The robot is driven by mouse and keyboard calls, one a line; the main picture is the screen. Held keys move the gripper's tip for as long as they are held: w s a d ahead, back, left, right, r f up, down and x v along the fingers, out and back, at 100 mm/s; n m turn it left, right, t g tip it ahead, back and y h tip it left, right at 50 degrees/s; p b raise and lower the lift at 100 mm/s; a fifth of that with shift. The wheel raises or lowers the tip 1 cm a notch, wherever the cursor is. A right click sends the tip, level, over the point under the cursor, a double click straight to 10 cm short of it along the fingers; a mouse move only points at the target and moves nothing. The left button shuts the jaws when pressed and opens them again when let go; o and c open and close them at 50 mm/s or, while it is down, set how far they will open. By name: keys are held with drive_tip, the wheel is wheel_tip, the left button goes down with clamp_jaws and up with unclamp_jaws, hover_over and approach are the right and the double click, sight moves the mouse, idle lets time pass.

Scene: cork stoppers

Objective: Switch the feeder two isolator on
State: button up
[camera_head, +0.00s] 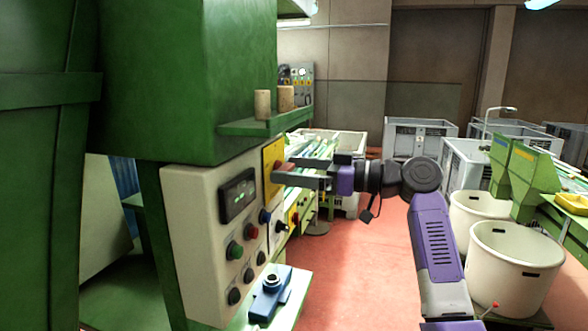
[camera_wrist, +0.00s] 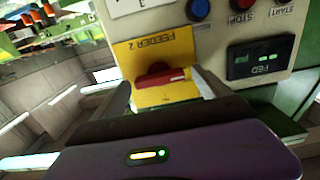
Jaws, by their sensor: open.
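The feeder two isolator is a yellow plate (camera_head: 270,152) with a red handle (camera_head: 284,167) on the right edge of the cream control panel (camera_head: 190,215). In the wrist view the plate (camera_wrist: 130,52) reads "FEEDER 2" upside down, and the red handle (camera_wrist: 158,78) lies roughly level across the picture. My gripper (camera_head: 278,172) is open right at the handle, pointing at the panel. In the wrist view its fingers (camera_wrist: 166,92) stand to either side of the handle. I cannot tell whether they touch it. The handle's marked position cannot be read.
The panel also carries a dark display (camera_head: 238,195) and several knobs and buttons. A green shelf (camera_head: 250,128) with two corks (camera_head: 263,104) juts out just above the isolator. A blue device (camera_head: 270,293) sits on a ledge below. White bins (camera_head: 515,265) stand at the right.

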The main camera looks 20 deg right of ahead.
drive_tip(key=c, duration=1.4)
drive_tip(key=shift+o, duration=0.2)
drive_tip(key=shift+m, duration=0.3)
drive_tip(key=m+p, duration=0.2)
drive_tip(key=m, duration=0.1)
drive_tip(key=shift+r, duration=0.15)
drive_tip(key=m+p, duration=0.3)
drive_tip(key=m, duration=0.3)
drive_tip(key=shift+w+d+p, duration=0.1)
drive_tip(key=shift+p, duration=0.25)
drive_tip(key=m+p, duration=0.3)
drive_tip(key=m, duration=0.1)
drive_tip(key=shift+p, duration=0.4)
drive_tip(key=shift+f+m+p, duration=0.15)
drive_tip(key=shift+m+p, duration=0.65)
drive_tip(key=shift+m, duration=0.25)
drive_tip(key=shift+f+m+p, duration=0.1)
drive_tip(key=shift+m+p, duration=0.65)
drive_tip(key=shift+m, duration=0.3)
drive_tip(key=shift+f, duration=0.1)
